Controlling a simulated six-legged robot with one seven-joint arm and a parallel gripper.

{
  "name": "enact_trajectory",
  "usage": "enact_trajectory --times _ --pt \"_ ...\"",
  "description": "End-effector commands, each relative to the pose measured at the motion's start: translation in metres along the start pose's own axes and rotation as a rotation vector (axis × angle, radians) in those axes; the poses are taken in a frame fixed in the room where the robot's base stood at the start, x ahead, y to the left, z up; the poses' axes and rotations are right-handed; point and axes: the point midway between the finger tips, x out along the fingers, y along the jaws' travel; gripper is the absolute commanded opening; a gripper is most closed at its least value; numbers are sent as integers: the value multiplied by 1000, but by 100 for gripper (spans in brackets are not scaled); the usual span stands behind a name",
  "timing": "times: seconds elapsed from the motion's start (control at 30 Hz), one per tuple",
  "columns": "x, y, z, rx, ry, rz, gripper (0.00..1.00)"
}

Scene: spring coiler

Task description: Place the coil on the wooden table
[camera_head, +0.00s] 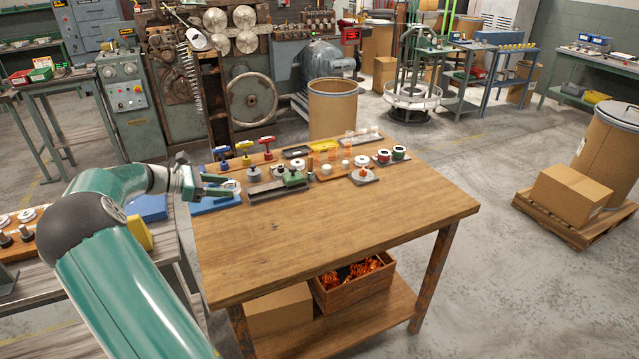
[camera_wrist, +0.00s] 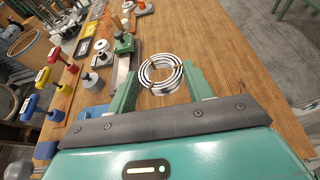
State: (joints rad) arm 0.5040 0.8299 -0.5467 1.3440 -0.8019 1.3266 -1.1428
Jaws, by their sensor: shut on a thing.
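The coil (camera_wrist: 162,74) is a shiny silver ring of wound wire. In the wrist view it sits between the two green fingers of my gripper (camera_wrist: 163,92), which is shut on it. Bare wood of the table lies behind it in that view. In the head view my gripper (camera_head: 213,185) is over the back left part of the wooden table (camera_head: 330,230), with the coil (camera_head: 231,185) partly hidden at its fingertips. The gap between coil and tabletop is hard to judge.
A blue tray (camera_head: 213,205) lies near the table's back left corner. Red, yellow and blue handled tools, a green-topped block (camera_head: 293,178) and small parts line the back edge. The middle and front of the tabletop are clear. A wooden crate (camera_head: 352,290) stands on the lower shelf.

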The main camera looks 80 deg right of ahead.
Motion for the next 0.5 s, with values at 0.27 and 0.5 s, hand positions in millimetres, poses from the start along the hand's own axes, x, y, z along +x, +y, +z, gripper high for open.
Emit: enact_trajectory --times 0.27,0.5 --pt "30 -10 0 -1 -3 -6 23" --pt "88 -20 -2 -1 -2 -6 23"
